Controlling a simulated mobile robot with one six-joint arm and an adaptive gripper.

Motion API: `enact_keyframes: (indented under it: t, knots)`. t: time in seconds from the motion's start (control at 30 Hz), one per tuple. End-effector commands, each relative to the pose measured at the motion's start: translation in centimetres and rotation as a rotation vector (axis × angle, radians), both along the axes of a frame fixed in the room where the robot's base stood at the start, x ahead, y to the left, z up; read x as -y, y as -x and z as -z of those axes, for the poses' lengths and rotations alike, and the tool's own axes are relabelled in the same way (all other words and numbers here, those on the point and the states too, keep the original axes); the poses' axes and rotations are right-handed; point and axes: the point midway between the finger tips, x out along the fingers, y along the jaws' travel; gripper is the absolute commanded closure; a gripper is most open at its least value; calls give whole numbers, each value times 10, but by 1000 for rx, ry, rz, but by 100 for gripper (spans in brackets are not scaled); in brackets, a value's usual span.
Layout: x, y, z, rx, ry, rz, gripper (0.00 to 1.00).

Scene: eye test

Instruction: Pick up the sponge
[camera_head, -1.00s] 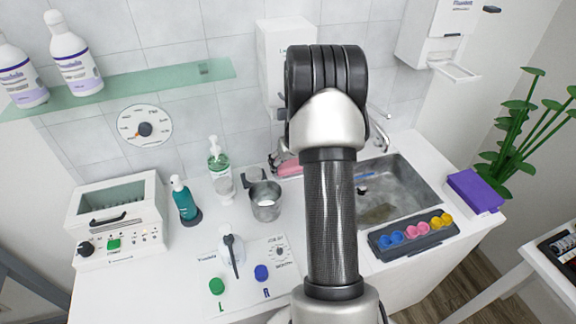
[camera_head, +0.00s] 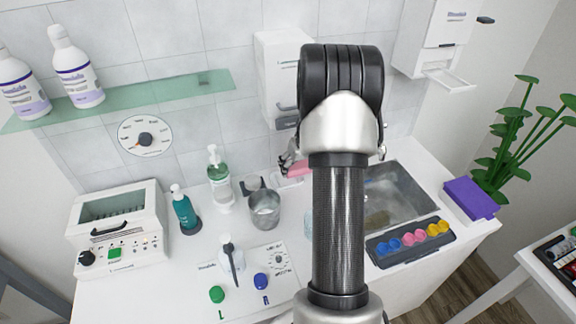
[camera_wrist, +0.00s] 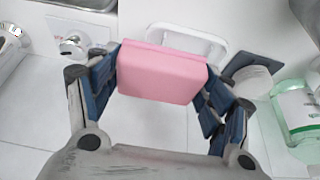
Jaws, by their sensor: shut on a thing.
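The sponge is a pink block. In the wrist view the sponge (camera_wrist: 160,74) sits between the two blue-padded fingers of my gripper (camera_wrist: 160,85), which is shut on it. Behind it a white dish (camera_wrist: 190,40) shows in part. In the head view the sponge (camera_head: 297,170) shows left of my arm, with my gripper (camera_head: 290,165) at it. Much of the gripper is hidden behind my arm there. I cannot tell from the head view how high the sponge is above the counter.
The sink (camera_head: 400,192) lies to the right, with a tray of coloured cups (camera_head: 410,243) before it. A metal cup (camera_head: 265,209), a green soap bottle (camera_head: 220,180) and a teal bottle (camera_head: 185,210) stand to the left. A wall dispenser (camera_head: 283,75) is behind.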

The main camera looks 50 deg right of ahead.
Motion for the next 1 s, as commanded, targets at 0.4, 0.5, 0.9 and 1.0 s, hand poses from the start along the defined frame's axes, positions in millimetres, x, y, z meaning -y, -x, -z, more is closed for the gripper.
enact_keyframes:
  t: [0.4, 0.5, 0.9, 1.0]
  knots:
    - [62, 83, 0, 2, 1, 4, 40]
    - [71, 96, 0, 1, 2, 4, 40]
    - [86, 116, 0, 2, 1, -1, 40]
    - [86, 116, 0, 2, 1, -1, 40]
